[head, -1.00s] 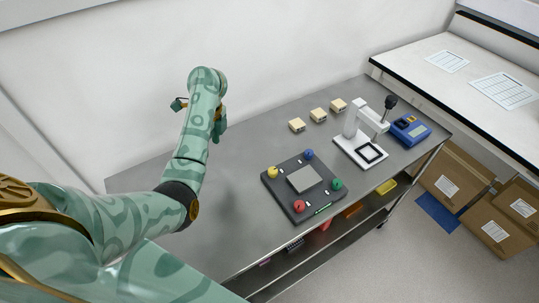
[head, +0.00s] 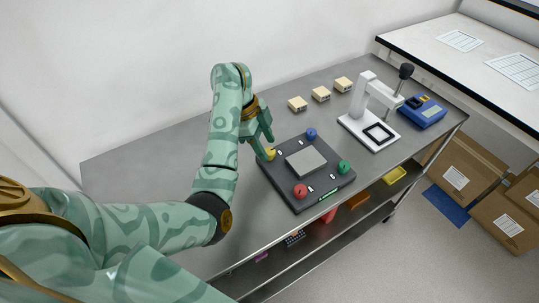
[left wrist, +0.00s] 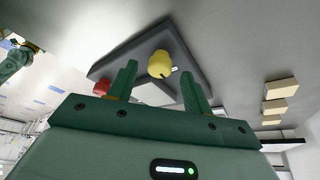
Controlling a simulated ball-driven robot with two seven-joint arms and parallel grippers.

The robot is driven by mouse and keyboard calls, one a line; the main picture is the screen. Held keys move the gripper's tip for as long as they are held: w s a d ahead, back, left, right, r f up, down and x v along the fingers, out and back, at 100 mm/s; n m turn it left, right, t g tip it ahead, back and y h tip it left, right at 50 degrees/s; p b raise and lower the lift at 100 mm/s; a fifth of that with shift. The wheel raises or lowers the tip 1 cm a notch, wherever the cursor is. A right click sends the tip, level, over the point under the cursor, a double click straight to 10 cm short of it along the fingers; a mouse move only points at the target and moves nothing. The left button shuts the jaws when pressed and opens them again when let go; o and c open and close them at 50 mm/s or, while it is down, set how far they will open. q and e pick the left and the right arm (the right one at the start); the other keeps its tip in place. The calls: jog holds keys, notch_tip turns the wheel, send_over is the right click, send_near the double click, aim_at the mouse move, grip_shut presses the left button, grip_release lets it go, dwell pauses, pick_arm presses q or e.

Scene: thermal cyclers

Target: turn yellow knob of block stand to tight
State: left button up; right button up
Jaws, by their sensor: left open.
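The block stand (head: 325,189) is a dark square plate on the metal table, with a grey block in its middle and a coloured knob near each corner. The yellow knob (head: 270,153) is at its left corner in the head view, partly hidden by my left gripper (head: 266,149). In the left wrist view the yellow knob (left wrist: 161,64) shows beyond and between the two fingertips of my left gripper (left wrist: 160,75), which is open and empty. Whether the fingers reach around the knob I cannot tell. My right gripper is not in view.
The stand also carries a red knob (head: 300,191), a blue knob (head: 311,133) and a green knob (head: 344,166). Several beige blocks (head: 320,94) lie behind. A white press (head: 364,100) and a blue device (head: 422,111) stand at the right. The table's left part is clear.

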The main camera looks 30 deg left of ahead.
pick_arm(q)
jog(key=shift+b+x, duration=0.35)
jog(key=shift+x, duration=0.75)
jog(key=shift+c, duration=0.3)
jog(key=c, duration=0.9)
